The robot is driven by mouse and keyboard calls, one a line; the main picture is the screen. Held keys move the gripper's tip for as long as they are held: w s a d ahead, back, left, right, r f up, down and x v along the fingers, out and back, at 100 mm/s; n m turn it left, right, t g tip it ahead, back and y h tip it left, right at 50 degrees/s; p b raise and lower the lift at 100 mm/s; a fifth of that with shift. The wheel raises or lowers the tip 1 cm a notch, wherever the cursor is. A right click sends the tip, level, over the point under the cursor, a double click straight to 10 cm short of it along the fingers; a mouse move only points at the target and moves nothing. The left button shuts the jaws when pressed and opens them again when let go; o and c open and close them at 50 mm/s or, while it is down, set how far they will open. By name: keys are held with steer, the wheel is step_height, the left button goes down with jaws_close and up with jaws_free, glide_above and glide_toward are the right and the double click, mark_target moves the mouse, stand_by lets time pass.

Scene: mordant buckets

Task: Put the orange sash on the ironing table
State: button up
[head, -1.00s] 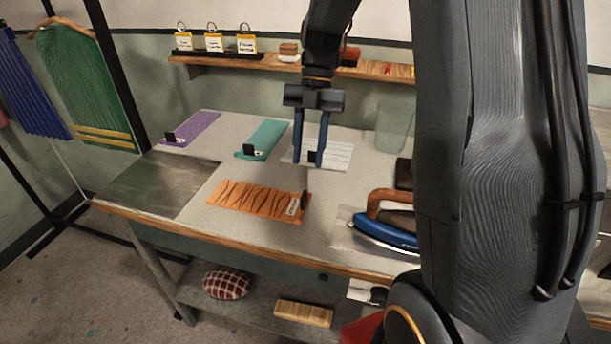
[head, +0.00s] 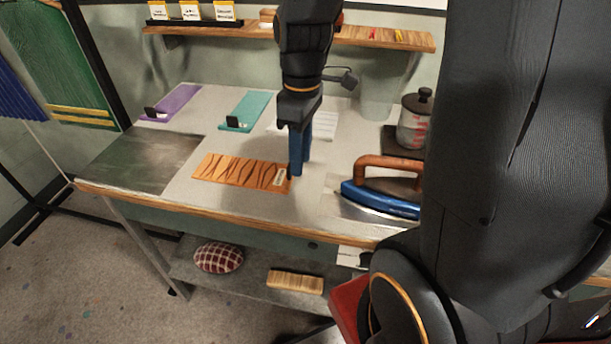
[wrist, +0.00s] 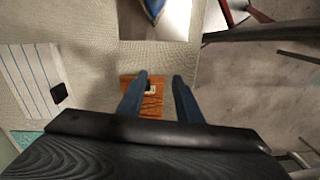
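The orange sash (head: 235,172), with dark wavy stripes, lies flat on the light grey table (head: 215,135) that bears the iron. A pale tag (head: 279,177) is at its right end. My gripper (head: 297,170) points down at this right end. In the wrist view my gripper (wrist: 160,78) is open, with the sash's end (wrist: 151,107) and its tag seen between the two blue fingers. Nothing is held. I cannot tell how far the fingertips are above the sash.
A blue iron (head: 375,200) with a wooden handle stands to the right. Purple (head: 175,103) and teal (head: 246,110) sashes and a white striped one (head: 322,126) lie behind. A dark panel (head: 140,162) fills the table's left.

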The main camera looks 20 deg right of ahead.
steer(key=s+m, duration=0.1)
steer(key=m, duration=0.1)
steer(key=s+f+m, duration=0.1)
steer(key=m, duration=0.1)
steer(key=s+m+t, duration=0.1)
steer(key=m, duration=0.1)
steer(key=shift+s+a+f+m+h, duration=0.2)
steer(key=shift+a+m+h, duration=0.1)
steer(key=shift+a, duration=0.05)
steer(key=m, duration=0.1)
steer(key=s+m, duration=0.1)
steer(key=m, duration=0.1)
steer(key=shift+s+a+f+t, duration=0.2)
steer(key=shift+f+t, duration=0.1)
steer(key=shift+t, duration=0.1)
